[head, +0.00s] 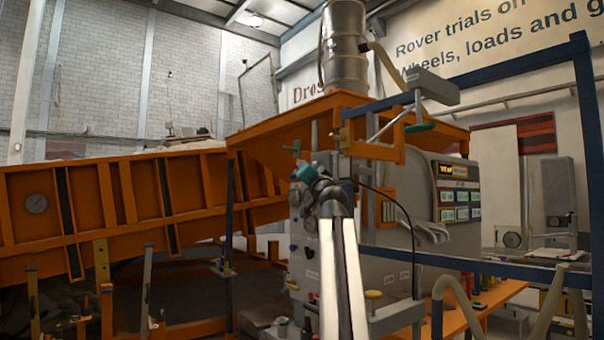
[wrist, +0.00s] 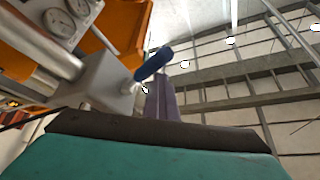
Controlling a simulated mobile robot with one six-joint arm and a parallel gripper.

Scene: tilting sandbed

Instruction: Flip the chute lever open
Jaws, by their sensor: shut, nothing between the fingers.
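My gripper (head: 305,171) shows in the head view as a teal body at the end of my raised arm, in front of the grey machine cabinet. In the wrist view its teal body fills the bottom, and the narrow grey-purple fingers (wrist: 162,100) are together and empty. A lever with a blue grip (wrist: 153,64) sits on a grey block just left of the fingertips; whether they touch is unclear. In the head view a lever with a green grip (head: 420,127) hangs by the orange hopper, right of my gripper. I cannot tell for sure which is the chute lever.
The orange hopper (head: 275,128) overhangs the cabinet, with a metal drum (head: 345,50) above. The orange sandbed (head: 95,205) slopes at left. A blue frame (head: 500,268) crosses at right. Gauges (wrist: 60,22) sit close to the lever in the wrist view.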

